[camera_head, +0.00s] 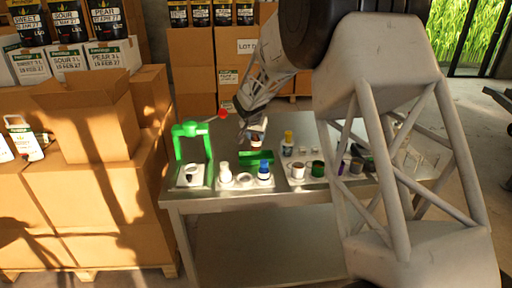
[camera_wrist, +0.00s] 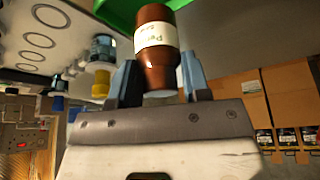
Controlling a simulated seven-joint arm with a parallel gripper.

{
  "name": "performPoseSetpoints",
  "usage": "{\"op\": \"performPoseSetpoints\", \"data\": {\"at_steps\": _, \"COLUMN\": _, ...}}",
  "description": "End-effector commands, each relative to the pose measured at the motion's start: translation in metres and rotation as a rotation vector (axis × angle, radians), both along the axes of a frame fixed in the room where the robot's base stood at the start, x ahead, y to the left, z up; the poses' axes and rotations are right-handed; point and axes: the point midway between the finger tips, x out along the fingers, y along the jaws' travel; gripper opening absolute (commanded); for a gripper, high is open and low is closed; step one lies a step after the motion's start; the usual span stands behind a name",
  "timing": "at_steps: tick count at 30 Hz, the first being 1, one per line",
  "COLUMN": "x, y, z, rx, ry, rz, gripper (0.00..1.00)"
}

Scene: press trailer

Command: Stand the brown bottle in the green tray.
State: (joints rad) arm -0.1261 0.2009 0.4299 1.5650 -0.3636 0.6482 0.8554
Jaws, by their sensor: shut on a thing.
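The brown bottle (camera_wrist: 158,65) has a pale label and is held between the two blue fingers of my gripper (camera_wrist: 158,82). In the head view, the bottle (camera_head: 257,138) hangs roughly upright below my gripper (camera_head: 255,124), just above or at the green tray (camera_head: 257,157) on the metal table. In the wrist view, part of the green tray (camera_wrist: 115,12) shows at the top, behind the bottle's far end. I cannot tell whether the bottle touches the tray. The tray's inside is mostly hidden.
The green press (camera_head: 191,140) stands left on the table (camera_head: 240,195). A white bottle (camera_head: 225,172) and a blue-labelled bottle (camera_head: 264,170) stand in front of the tray. A yellow bottle (camera_head: 288,143) stands to its right, with jars (camera_head: 318,169) further right.

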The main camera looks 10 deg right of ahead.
Motion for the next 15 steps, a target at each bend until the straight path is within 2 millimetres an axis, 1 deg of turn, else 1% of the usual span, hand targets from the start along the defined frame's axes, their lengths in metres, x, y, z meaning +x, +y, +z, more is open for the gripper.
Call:
{"op": "performPoseSetpoints", "data": {"at_steps": 11, "x": 0.000, "y": 0.000, "z": -0.002, "rx": 0.000, "ry": 0.000, "rz": 0.000, "gripper": 0.12}}
{"op": "performPoseSetpoints", "data": {"at_steps": 15, "x": 0.000, "y": 0.000, "z": -0.012, "rx": -0.002, "ry": 0.001, "rz": 0.001, "gripper": 0.12}}
